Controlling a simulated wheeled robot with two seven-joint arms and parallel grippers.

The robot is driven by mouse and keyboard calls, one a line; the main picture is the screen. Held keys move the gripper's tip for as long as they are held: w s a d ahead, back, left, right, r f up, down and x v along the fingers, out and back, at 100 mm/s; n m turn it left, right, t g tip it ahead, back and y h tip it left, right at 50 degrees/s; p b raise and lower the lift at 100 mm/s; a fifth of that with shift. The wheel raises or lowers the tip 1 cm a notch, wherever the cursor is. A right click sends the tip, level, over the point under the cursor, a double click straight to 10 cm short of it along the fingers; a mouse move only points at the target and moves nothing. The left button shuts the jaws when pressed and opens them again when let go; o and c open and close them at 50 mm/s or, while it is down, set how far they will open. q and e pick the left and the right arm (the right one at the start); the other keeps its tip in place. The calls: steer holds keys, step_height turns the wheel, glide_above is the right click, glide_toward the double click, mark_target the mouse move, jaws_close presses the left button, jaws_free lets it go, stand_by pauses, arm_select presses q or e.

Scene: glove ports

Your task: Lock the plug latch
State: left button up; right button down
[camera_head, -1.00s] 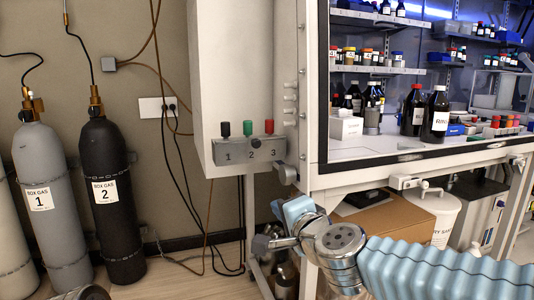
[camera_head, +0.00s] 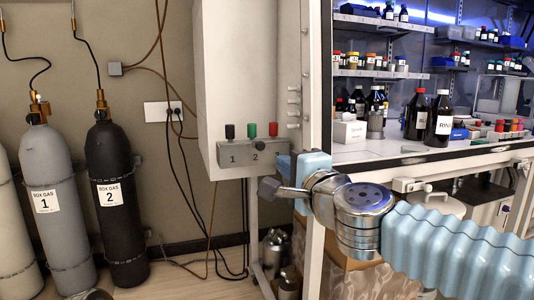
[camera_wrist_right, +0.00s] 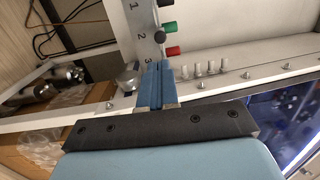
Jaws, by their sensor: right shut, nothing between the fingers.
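A rounded grey metal part (camera_wrist_right: 129,78), possibly the latch, shows just left of the fingertips in the wrist view. In the head view my gripper hides that area; contact cannot be told. My left gripper is not in view.
A black cylinder (camera_head: 117,215) and a grey cylinder (camera_head: 55,210) stand at the left. The white frame post (camera_head: 253,225) and hanging cables are below the box. The glass-fronted cabinet with bottles (camera_head: 438,120) is at the right.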

mark_target(263, 146)
steer(key=x, duration=1)
steer(key=shift+a, duration=0.1)
steer(key=shift+x, duration=0.85)
steer(key=shift+r, duration=0.2)
steer(key=shift+d, duration=0.2)
